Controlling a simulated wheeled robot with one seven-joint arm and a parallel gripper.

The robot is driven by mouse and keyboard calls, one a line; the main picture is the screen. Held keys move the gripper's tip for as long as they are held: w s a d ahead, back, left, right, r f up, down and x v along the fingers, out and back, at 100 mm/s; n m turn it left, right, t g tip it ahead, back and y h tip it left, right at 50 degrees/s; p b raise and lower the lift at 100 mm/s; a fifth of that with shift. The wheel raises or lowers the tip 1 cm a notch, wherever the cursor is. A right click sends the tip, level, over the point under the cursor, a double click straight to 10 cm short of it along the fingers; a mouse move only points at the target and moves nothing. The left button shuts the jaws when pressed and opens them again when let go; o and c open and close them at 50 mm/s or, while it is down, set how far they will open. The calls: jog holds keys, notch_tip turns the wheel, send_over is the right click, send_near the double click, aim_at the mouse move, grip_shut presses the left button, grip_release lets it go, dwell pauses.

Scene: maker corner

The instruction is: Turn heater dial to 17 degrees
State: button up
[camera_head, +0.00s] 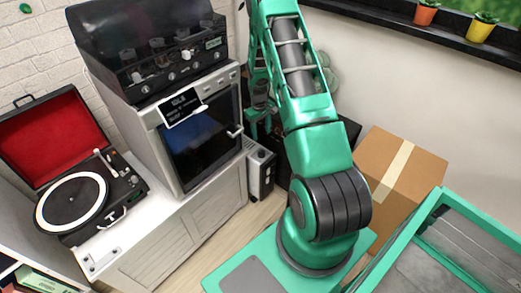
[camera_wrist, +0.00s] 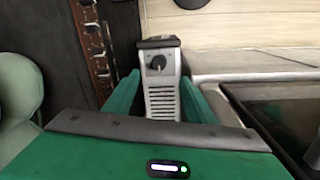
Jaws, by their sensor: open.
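The heater (camera_wrist: 161,103) is a narrow light-grey unit with a slotted front and a dark top. Its dark round dial (camera_wrist: 158,62) sits on the upper front, with a pale mark; the degree reading is too small to tell. My gripper (camera_wrist: 159,80) is open and empty. Its green fingers show on either side of the heater, with the dial between and beyond their tips; I see no contact. In the head view the heater (camera_head: 261,172) stands on the floor beside the white cabinet, and my arm hides much of the area above it.
The white cabinet (camera_head: 160,248) carries an oven (camera_head: 205,145) and a record player (camera_head: 75,205), left of the heater. A cardboard box (camera_head: 405,170) stands to the right. In the wrist view a brown strip with knobs (camera_wrist: 97,50) lies left of the fingers.

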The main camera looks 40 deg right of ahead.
send_near(261, 152)
jog(key=f, duration=0.8)
jog(key=shift+s+d+f, duration=0.3)
jog(key=shift+d+f, duration=0.05)
jog(key=c, duration=1)
